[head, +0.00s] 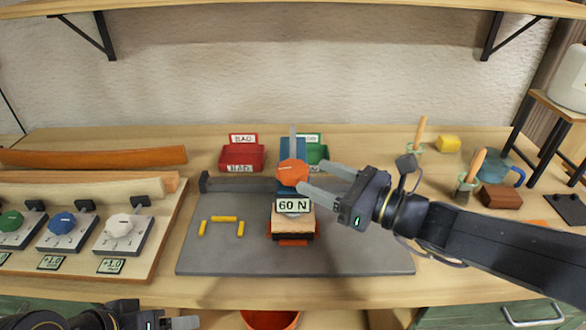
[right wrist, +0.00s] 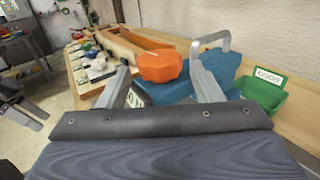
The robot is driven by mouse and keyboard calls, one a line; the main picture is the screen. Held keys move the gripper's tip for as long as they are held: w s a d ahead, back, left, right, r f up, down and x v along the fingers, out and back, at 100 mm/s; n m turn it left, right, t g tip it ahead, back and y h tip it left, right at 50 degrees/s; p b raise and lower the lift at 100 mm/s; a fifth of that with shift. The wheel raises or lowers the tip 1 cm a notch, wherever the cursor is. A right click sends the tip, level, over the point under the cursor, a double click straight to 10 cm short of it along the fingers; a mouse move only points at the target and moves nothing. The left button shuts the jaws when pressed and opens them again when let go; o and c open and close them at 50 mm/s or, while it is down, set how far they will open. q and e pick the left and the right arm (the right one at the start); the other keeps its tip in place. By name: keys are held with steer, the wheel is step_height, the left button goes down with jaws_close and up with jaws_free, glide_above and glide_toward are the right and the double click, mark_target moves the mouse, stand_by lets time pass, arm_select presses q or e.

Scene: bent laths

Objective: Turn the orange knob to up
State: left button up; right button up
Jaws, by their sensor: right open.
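The orange knob (head: 291,173) is a lobed knob on the blue device (head: 292,148) at the middle of the bench. I cannot make out which way it points. My right gripper (head: 305,178) comes in from the right, open, with its fingertips beside the knob's right side. In the right wrist view the knob (right wrist: 163,67) shows between and beyond the two fingers; I see no clear contact. The blue device (right wrist: 185,90) is behind and below it there. My left gripper (head: 182,322) is only partly in view at the bottom left edge, away from the knob.
A "60 N" display (head: 293,205) stands below the knob over a grey mat (head: 220,262). Red (head: 241,157) and green (head: 317,153) bins are behind. A board with green, blue and white knobs (head: 120,228) is at left. Jars and a brown block (head: 500,197) are at right.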

mark_target(293, 167)
steer(key=x, duration=0.6)
steer(key=shift+w+a, duration=0.1)
steer(key=shift+a, duration=0.1)
steer(key=c, duration=0.7)
steer(key=shift+r+n+g+y+p, duration=0.15)
steer(key=shift+n+g+y+p, duration=0.35)
steer(key=shift+g+p, duration=0.4)
steer(key=n+g+y+p, duration=0.1)
steer(key=n+g+p, duration=0.2)
steer(key=g+p, duration=0.1)
steer(key=n+g+y+p, duration=0.1)
steer(key=n+g+p, duration=0.3)
steer(key=g, duration=0.2)
steer(key=shift+r, duration=0.1)
steer(key=n+g+h+p, duration=0.1)
steer(key=n+g+p, duration=0.1)
steer(key=g, duration=0.2)
steer(key=shift+n, duration=0.3)
steer(key=shift+f+n+g+h+p, duration=0.15)
steer(key=shift+n+g+h+p, duration=0.5)
steer(key=shift+g, duration=0.4)
steer(key=shift+f+n+g+h+p, duration=0.1)
steer(key=shift+n+g+h+p, duration=0.3)
steer(key=shift+n+g, duration=0.55)
steer(key=shift+g, duration=0.4)
